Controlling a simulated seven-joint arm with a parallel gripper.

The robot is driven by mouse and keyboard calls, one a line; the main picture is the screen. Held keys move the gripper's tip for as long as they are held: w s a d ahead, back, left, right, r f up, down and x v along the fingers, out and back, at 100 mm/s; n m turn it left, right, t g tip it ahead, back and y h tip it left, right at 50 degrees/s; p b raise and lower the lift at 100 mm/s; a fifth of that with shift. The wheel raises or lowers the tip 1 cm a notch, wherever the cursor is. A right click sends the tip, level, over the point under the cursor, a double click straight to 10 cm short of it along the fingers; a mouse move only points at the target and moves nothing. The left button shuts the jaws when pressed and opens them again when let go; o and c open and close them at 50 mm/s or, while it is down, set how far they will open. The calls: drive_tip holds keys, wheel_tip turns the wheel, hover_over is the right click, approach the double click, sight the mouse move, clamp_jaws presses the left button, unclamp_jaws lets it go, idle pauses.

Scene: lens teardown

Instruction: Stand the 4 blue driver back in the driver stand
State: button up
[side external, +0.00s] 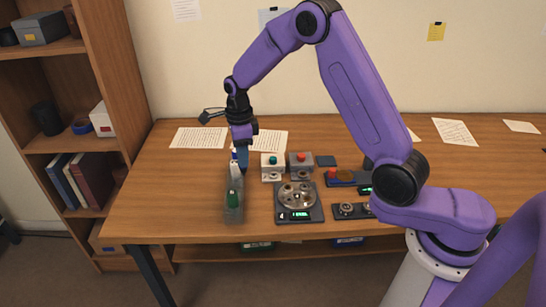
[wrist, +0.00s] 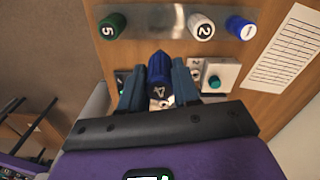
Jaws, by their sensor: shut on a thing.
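My gripper (wrist: 160,88) is shut on the blue driver (wrist: 159,70), whose cap end shows the number 4 between the two fingers. In the side view my gripper (side external: 243,165) hangs just right of the far part of the driver stand (side external: 234,216). The stand is a long, see-through grey holder; it also shows at the top of the wrist view (wrist: 155,28). It holds a green driver marked 5 (wrist: 110,26), a white one marked 2 (wrist: 201,27) and a blue one marked 1 (wrist: 240,27). A gap lies between 5 and 2. The held driver's lower end is hidden.
Right of the stand are a grey box with a green button (side external: 272,162), one with a red button (side external: 300,159), and a round metal fixture (side external: 296,194) on a dark base. Paper sheets (side external: 198,138) lie behind. The table's left end is clear.

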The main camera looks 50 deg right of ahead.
drive_tip(key=shift+n, duration=0.6)
drive_tip(key=shift+w+a+f, duration=0.3)
drive_tip(key=shift+a+f, duration=0.15)
drive_tip(key=shift+f, duration=0.2)
drive_tip(key=shift+w+a+f, duration=0.3)
drive_tip(key=shift+a+f, duration=0.1)
drive_tip(key=shift+f, duration=0.25)
drive_tip(key=shift+w+a+f, duration=0.3)
drive_tip(key=shift+a+f, duration=0.15)
drive_tip(key=shift+f, duration=0.2)
drive_tip(key=shift+f, duration=0.2)
drive_tip(key=shift+f, duration=1.8)
drive_tip(key=shift+f, duration=0.4)
drive_tip(key=o, duration=1.5)
drive_tip(key=shift+o, duration=0.2)
wheel_tip(320, 180, up, 7)
